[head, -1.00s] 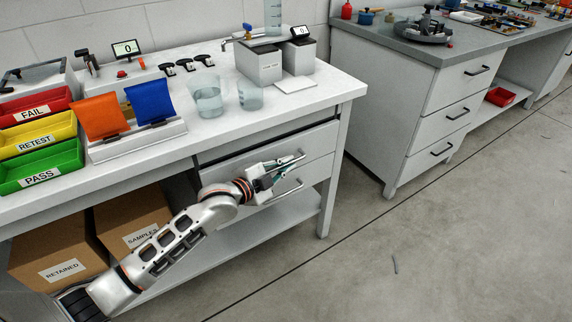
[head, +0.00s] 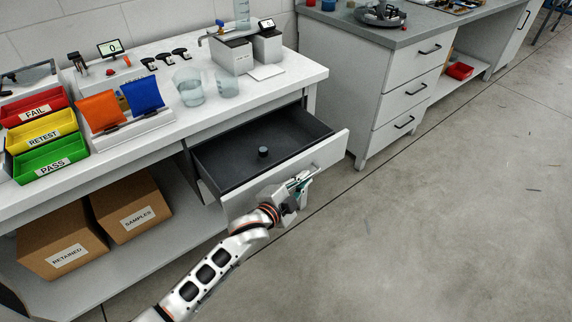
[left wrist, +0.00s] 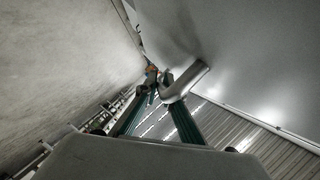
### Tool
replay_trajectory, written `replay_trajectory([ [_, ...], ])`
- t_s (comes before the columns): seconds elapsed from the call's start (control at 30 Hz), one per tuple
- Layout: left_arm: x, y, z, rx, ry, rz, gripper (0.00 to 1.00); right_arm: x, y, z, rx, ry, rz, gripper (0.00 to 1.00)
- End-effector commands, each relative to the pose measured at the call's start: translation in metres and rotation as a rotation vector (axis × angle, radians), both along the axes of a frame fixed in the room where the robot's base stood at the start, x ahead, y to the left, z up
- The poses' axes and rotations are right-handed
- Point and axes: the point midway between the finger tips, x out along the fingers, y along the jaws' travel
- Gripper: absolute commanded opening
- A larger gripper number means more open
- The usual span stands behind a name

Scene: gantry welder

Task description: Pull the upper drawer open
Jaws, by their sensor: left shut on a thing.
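The upper drawer (head: 235,160) under the white bench is open, its dark inside showing from above. Its pale front (head: 335,150) stands well out from the bench. My left gripper (head: 297,186) is at the drawer front, shut on the bar handle (head: 316,166). In the left wrist view, the metal handle (left wrist: 187,80) lies by the tips of my left gripper (left wrist: 160,85). The exact contact is partly hidden. A small dark cylinder (head: 263,152) stands inside the drawer. My right gripper is not in view.
The bench top (head: 235,105) holds beakers (head: 188,88), coloured bins (head: 45,140) and instruments. Cardboard boxes (head: 130,210) stand on the shelf below. A grey-topped cabinet (head: 375,90) stands to the right. The floor (head: 430,230) in front is clear.

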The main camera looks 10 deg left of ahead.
Motion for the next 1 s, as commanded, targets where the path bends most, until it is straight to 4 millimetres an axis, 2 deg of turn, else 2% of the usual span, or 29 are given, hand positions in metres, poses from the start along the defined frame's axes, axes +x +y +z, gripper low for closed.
replay_trajectory([
  [0.03, -0.008, -0.011, 0.004, -0.005, 0.000, 0.000, 0.00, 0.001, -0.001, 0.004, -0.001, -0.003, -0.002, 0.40],
  [0.2, -0.028, -0.036, 0.002, -0.004, 0.001, 0.000, 0.00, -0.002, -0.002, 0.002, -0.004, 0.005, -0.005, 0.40],
  [0.4, -0.043, -0.055, 0.000, -0.003, 0.001, 0.001, 0.00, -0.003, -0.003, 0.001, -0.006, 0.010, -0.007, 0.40],
  [0.6, -0.049, -0.063, -0.001, -0.001, 0.001, 0.001, 0.00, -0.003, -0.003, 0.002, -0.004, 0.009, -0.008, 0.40],
  [0.97, -0.050, -0.064, -0.001, 0.001, 0.001, 0.000, 0.00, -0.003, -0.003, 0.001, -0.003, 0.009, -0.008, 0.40],
  [1.0, -0.050, -0.064, -0.001, 0.001, 0.001, 0.000, 0.13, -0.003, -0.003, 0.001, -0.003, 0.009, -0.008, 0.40],
])
